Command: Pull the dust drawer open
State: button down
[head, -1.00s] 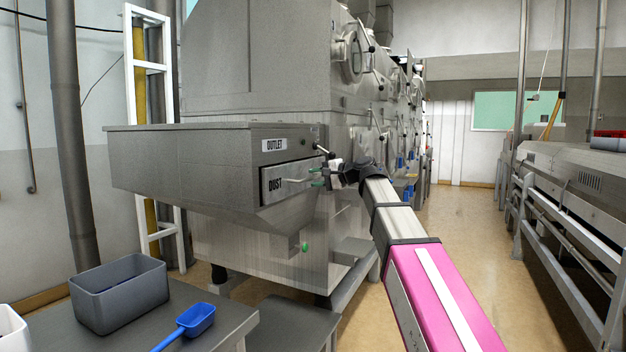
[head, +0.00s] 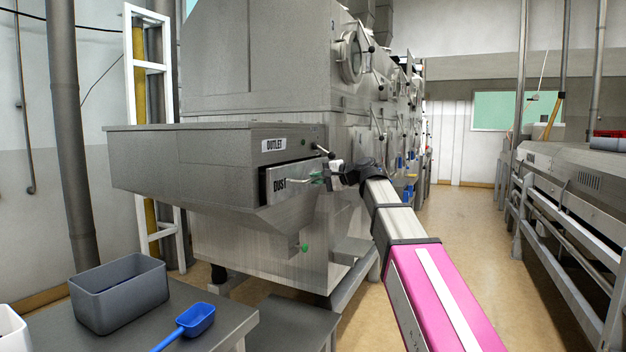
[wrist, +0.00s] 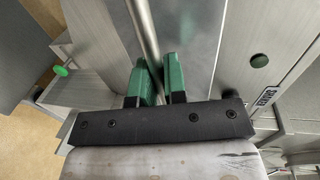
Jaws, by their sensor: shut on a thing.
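The dust drawer (head: 279,187) is the grey panel marked DUST on the side of the steel hood, under the OUTLET label. It stands slightly out, with a dark gap along its top edge. Its bar handle (head: 296,181) runs to my gripper (head: 318,178), which reaches it from the right. In the wrist view, the green fingertips of my gripper (wrist: 160,78) are shut on the metal bar handle (wrist: 147,35), one on each side. The drawer front (wrist: 190,35) lies just behind the bar. The drawer's inside is hidden.
A small lever (head: 324,151) sticks out above the drawer. A green-knobbed latch (head: 303,247) is lower down. A grey bin (head: 120,295) and blue scoop (head: 196,319) are on the table at front left. The aisle floor (head: 455,230) at right is clear.

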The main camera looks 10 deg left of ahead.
jog(key=f+v, duration=0.1)
jog(key=v, duration=0.8)
jog(key=f+v, duration=0.2)
jog(key=v, duration=0.8)
jog(key=shift+d+f, duration=0.3)
jog(key=shift+f, duration=0.05)
jog(key=shift+s, duration=0.1)
jog(key=c, duration=1.2)
grip_release()
jog(key=shift+d, duration=0.1)
jog(key=v, duration=1)
jog(key=shift+s+d+r, duration=0.1)
jog(key=shift+s+d, duration=0.05)
jog(key=shift+d, duration=0.15)
